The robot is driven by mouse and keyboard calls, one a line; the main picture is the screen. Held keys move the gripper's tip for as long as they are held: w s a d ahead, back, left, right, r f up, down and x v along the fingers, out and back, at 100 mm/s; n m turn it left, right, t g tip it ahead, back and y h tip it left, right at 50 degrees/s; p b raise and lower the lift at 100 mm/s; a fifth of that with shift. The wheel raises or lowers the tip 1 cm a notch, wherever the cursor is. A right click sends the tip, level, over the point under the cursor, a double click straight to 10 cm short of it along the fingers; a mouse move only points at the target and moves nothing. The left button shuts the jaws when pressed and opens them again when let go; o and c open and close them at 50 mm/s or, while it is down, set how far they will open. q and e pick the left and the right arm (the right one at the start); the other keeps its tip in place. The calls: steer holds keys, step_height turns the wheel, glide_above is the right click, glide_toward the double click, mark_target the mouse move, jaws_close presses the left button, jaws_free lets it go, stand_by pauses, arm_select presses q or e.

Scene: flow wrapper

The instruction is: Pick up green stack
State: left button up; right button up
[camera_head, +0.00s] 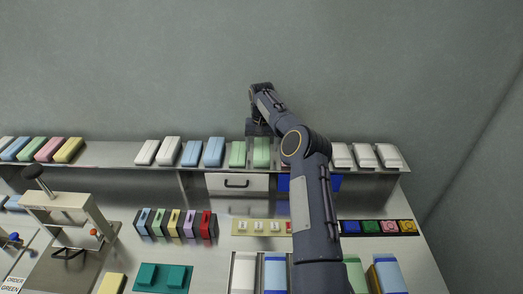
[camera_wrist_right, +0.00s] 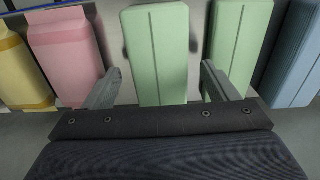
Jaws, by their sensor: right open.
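Two pale green stacks stand side by side on the metal shelf. The right one (camera_head: 261,153) and the left one (camera_head: 237,154) show in the head view. My right gripper (camera_head: 258,132) is above and behind the right green stack, its fingers hard to make out there. In the right wrist view the open jaws (camera_wrist_right: 162,88) have one green stack (camera_wrist_right: 157,50) between them, with gaps on both sides. The right-hand finger there is close to the other green stack (camera_wrist_right: 242,40); I cannot tell if it touches. My left gripper is not in view.
Blue stacks (camera_head: 214,152) and white stacks (camera_head: 168,150) stand on the shelf (camera_head: 118,156). Pink (camera_wrist_right: 65,50) and yellow (camera_wrist_right: 18,65) stacks are beside the green ones. Below are a drawer (camera_head: 237,183) and a press (camera_head: 70,215). My right arm hides part of the shelf.

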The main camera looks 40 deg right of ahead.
step_height(320, 180, down, 2)
steer(key=shift+f, duration=0.1)
steer(key=c, duration=1.1)
steer(key=shift+o, duration=0.2)
